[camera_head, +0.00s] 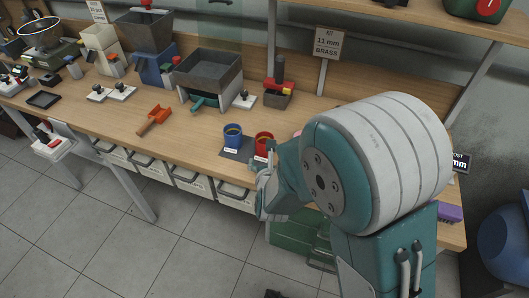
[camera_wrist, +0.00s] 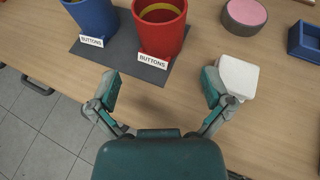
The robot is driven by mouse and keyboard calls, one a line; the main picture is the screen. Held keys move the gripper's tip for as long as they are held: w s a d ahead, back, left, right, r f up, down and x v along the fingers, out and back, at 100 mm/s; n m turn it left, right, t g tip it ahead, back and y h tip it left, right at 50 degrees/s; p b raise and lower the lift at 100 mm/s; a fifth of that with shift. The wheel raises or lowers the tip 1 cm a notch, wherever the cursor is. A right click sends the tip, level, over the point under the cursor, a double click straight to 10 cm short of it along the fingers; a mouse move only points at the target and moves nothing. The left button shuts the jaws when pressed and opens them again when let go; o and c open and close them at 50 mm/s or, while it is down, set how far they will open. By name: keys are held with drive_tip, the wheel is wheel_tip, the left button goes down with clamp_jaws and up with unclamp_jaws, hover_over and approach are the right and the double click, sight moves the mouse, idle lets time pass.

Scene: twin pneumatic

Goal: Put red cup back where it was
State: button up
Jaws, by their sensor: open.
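The red cup (camera_head: 264,143) stands upright on a dark grey mat (camera_head: 236,155) on the workbench. In the wrist view the red cup (camera_wrist: 160,32) carries a "BUTTONS" label and has a yellowish inside. It stands on the right part of the mat (camera_wrist: 122,62), beside a blue cup (camera_wrist: 93,18). The blue cup (camera_head: 232,137) also shows in the head view. My gripper (camera_wrist: 160,88) is open and empty, in front of the red cup, with the fingers apart from it. In the head view my gripper (camera_head: 264,185) is at the bench's front edge, partly hidden by my arm.
A white block (camera_wrist: 238,77) is close to my right finger. A pink-topped round pad (camera_wrist: 245,14) and a blue tray (camera_wrist: 304,40) lie farther right. An orange scoop (camera_head: 154,119) and a grey hopper (camera_head: 208,75) are to the left. Bins hang under the bench edge.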

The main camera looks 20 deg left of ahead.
drive_tip(key=shift+v, duration=1.9)
drive_tip(key=s+d+r+n+g+h, duration=0.15)
drive_tip(key=d+r+n+g, duration=0.25)
drive_tip(key=d+r+n, duration=1.1)
drive_tip(key=s+d+r+n+g+h, duration=0.2)
drive_tip(key=s+d+n+g+h, duration=0.1)
drive_tip(key=s+d+n, duration=1)
drive_tip(key=s+n, duration=0.2)
drive_tip(key=n, duration=0.2)
drive_tip(key=shift+s+d, duration=0.2)
drive_tip(key=shift+s, duration=0.1)
